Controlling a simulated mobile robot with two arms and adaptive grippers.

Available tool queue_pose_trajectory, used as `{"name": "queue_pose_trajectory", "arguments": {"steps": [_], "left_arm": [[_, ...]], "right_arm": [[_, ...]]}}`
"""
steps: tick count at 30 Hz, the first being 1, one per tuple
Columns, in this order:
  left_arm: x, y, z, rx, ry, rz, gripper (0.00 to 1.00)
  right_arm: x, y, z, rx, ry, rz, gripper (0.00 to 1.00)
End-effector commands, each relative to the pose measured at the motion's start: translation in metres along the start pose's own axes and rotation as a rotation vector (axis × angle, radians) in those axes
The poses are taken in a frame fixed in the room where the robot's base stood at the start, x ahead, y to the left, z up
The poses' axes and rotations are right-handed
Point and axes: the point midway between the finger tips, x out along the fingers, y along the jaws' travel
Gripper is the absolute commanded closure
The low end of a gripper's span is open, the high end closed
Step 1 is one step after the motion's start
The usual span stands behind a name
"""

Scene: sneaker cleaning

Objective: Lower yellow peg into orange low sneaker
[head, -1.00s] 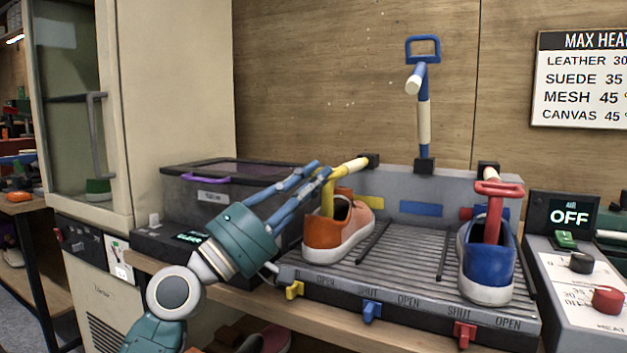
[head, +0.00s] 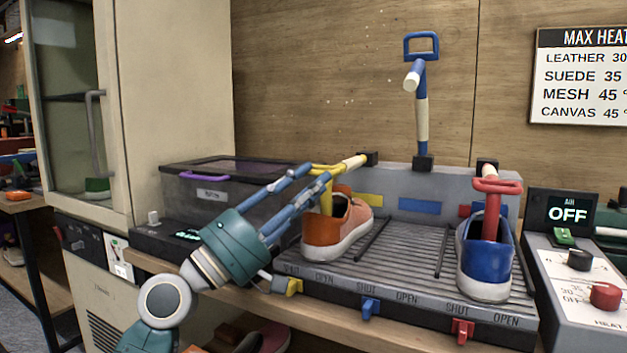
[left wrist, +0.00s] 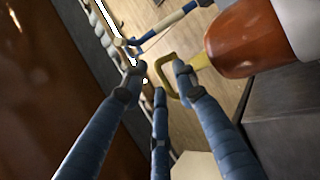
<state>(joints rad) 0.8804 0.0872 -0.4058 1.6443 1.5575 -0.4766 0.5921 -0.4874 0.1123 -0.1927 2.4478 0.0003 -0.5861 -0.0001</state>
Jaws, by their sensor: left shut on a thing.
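The yellow peg (head: 326,198) hangs from a hinged arm with a cream sleeve (head: 349,163). It points down at the opening of the orange low sneaker (head: 324,236), and its lower end is hidden behind the heel collar. The sneaker stands on the ribbed rack with its heel towards me. My left gripper (head: 314,176) is shut on the peg's yellow handle, above the sneaker. The left wrist view shows the handle (left wrist: 171,78) at the fingertips (left wrist: 158,76) and the sneaker (left wrist: 243,38) at upper right. My right gripper is not in view.
A blue sneaker (head: 484,268) stands at right with a red peg (head: 491,222) in it. The blue peg (head: 421,110) stands raised at the back. Yellow (head: 294,287), blue (head: 370,309) and red (head: 462,331) levers line the rack's front. A lidded bin (head: 225,190) stands behind my left arm.

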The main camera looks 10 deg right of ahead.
Motion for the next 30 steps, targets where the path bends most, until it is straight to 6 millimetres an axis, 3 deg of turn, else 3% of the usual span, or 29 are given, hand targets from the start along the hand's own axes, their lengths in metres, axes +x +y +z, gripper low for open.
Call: {"name": "queue_pose_trajectory", "arguments": {"steps": [1, 9, 15, 30], "left_arm": [[-0.015, -0.012, -0.002, -0.004, 0.006, -0.021, 0.77], [-0.072, -0.005, -0.001, 0.000, 0.006, -0.011, 0.77], [-0.099, -0.002, -0.001, 0.004, 0.006, -0.007, 0.77], [-0.107, 0.001, 0.000, 0.006, 0.005, -0.002, 0.77]], "right_arm": [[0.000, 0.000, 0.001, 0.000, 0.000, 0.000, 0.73], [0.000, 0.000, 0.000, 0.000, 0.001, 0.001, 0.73], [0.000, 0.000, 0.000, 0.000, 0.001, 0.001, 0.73], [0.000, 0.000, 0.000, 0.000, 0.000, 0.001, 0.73]]}}
